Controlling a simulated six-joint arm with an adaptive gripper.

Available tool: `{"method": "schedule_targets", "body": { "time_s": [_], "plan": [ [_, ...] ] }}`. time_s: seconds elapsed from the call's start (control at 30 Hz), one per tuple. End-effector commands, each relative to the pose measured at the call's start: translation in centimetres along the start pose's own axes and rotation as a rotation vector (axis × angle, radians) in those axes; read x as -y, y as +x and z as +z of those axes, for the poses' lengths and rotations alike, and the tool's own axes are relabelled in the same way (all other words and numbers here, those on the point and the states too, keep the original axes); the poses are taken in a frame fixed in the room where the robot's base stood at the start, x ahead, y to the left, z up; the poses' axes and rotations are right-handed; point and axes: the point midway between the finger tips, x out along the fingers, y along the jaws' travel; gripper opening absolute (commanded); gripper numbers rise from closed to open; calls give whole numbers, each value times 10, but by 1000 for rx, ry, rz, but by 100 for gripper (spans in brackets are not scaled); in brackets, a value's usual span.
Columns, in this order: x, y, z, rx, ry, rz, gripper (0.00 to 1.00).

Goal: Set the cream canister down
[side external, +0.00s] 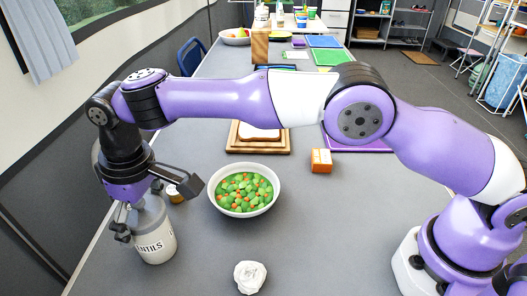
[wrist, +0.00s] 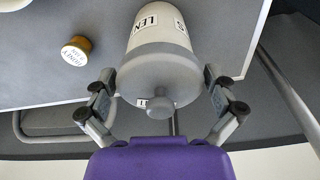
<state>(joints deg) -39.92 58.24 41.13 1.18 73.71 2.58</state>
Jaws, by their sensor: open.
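In the wrist view the canister (wrist: 150,48) has a grey lid with a round knob facing my camera. My gripper (side external: 140,220) is above and around the canister's top in the side view. In the wrist view my gripper's fingers (wrist: 166,98) are spread on both sides of the lid, with small gaps visible. The canister's far side is hidden.
A white bowl (side external: 214,205) of green and orange vegetables stands right of the canister. A small gold-lidded jar (wrist: 76,48) is close by. A white crumpled item (side external: 250,277), an orange box (side external: 321,160) and a wooden board (side external: 238,149) are on the table. The table's left edge is close.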

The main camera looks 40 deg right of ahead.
Motion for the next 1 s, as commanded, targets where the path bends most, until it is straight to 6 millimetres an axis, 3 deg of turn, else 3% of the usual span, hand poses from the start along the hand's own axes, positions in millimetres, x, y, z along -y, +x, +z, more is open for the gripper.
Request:
{"method": "schedule_targets", "body": {
  "time_s": [0.2, 0.37, 0.47, 0.57, 0.67, 0.8, 1.0],
  "plan": [
    [0, -41, -1, -3, -1, 0, 100],
    [-2, -60, 0, -5, 4, 1, 100],
    [-17, -78, 4, -20, 32, 5, 100],
    [-48, -106, 16, -55, 91, 17, 100],
    [-86, -138, 45, -103, 171, 35, 100],
    [-128, -172, 105, -173, 289, 68, 100],
    [-154, -181, 206, -270, 449, 125, 100]
  ]
}}
